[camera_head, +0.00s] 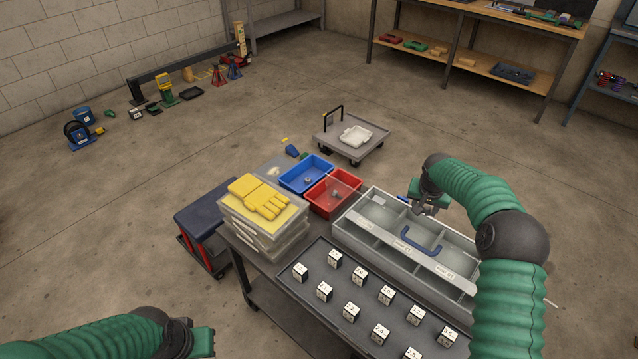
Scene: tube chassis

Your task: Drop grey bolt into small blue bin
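The small blue bin (291,186) stands at the far end of the workbench, left of a red bin. A small greyish item (308,180) lies inside it, too small to identify. Another small item (335,197) lies in the red bin (316,206). I cannot make out for certain which item is the grey bolt. My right gripper (424,209) is over the far right part of the grey compartment case, right of both bins; its fingers are too small to read. My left gripper (203,343) is low at the bottom left, away from the bins, its fingers not clear.
The grey compartment case (400,246) with a blue handle fills the bench's right side. A dark tray (315,284) of numbered cubes lies in front. Yellow gloves (259,196) lie on stacked clear boxes at left. A grey cart (353,138) stands beyond the bench.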

